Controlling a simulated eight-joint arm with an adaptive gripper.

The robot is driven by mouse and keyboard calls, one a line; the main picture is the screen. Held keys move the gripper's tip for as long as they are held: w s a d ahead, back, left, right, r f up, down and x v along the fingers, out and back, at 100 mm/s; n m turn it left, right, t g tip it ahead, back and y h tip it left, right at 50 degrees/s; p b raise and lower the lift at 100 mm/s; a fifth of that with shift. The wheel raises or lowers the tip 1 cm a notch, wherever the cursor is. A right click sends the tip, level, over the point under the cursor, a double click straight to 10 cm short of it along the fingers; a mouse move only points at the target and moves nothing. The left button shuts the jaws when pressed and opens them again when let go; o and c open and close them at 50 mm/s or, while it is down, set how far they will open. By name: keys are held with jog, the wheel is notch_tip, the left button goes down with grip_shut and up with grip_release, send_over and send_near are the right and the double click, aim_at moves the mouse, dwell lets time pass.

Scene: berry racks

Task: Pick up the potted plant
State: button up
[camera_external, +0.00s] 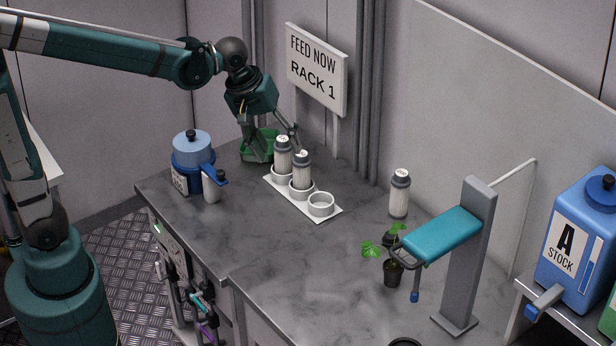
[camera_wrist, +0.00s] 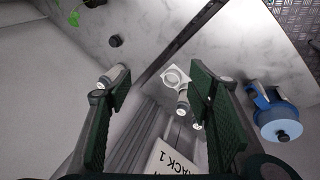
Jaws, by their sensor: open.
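The potted plant stands upright on the grey counter, right of centre in the outside view, with a small dark pot (camera_external: 392,274) and green leaves (camera_external: 371,250). It is beside the teal-topped stand, whose arm comes close to it. My gripper (camera_external: 277,150) is far to the left of the plant, above the back of the counter near the white rack. In the wrist view its fingers (camera_wrist: 160,85) are apart, with nothing held between them.
A blue jug (camera_external: 192,165) stands left. Another canister (camera_external: 399,195) stands behind the plant. The teal stand (camera_external: 445,235) blocks the plant's right side. The counter left of the plant is clear.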

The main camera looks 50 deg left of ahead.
jog(key=w+d+f+n+g+p, duration=0.1)
jog(key=w+d+f+n, duration=0.15)
jog(key=w+d, duration=0.35)
jog(key=w+d+f+n+g+p, duration=0.1)
jog(key=w+d+f+n, duration=0.15)
jog(key=d, duration=0.55)
jog(key=n+g+p, duration=0.2)
jog(key=n, duration=0.2)
send_near(394, 266)
jog(key=shift+f, duration=0.85)
jog(key=shift+d+f, duration=0.3)
jog(key=shift+f, duration=0.1)
jog(key=shift+d+f, duration=0.2)
jog(key=shift+f, duration=1.05)
jog(key=shift+f, duration=0.1)
jog(key=shift+s+d+f, duration=0.1)
jog(key=shift+f, duration=1.15)
jog(key=shift+d+f, duration=0.15)
jog(key=shift+f, duration=1.1)
